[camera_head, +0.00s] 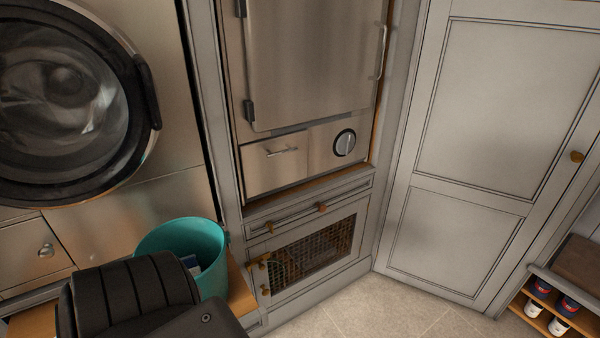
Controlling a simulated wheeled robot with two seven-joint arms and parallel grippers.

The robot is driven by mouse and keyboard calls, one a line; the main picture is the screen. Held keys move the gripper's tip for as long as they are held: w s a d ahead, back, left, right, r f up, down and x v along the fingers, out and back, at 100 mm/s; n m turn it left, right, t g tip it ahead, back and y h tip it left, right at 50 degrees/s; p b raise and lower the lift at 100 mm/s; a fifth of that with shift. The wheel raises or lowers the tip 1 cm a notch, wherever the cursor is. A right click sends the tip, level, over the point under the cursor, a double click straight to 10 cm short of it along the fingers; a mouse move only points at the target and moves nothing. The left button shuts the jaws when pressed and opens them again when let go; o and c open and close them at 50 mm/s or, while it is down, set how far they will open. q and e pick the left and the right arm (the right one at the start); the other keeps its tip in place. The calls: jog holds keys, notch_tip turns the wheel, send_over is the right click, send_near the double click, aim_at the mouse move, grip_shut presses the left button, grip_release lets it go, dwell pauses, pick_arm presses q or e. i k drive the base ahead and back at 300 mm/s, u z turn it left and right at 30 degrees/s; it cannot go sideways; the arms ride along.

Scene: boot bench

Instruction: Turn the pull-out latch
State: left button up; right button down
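A narrow grey pull-out front (347,197) runs across the cabinet below the steel appliance. A small brass fitting (322,207) sits near its middle, and another (271,227) sits near its left end. I cannot tell for certain which fitting is the latch or how it is turned. Below, a mesh-panelled door (310,250) has brass pieces (265,264) on its left edge. A black ribbed part of my arm is at the lower left. No fingertips of either gripper are visible, and nothing of mine touches the pull-out front.
A teal bin (183,240) with items inside stands left of the mesh door. A washer (70,100) is at the left. The steel appliance has a drawer handle (283,152) and a round dial (344,142). A shoe rack (560,300) is at the right. The tiled floor (390,305) is clear.

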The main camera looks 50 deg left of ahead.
aim_at(269, 224)
jog(key=i, duration=2.75)
jog(key=u, duration=2.7)
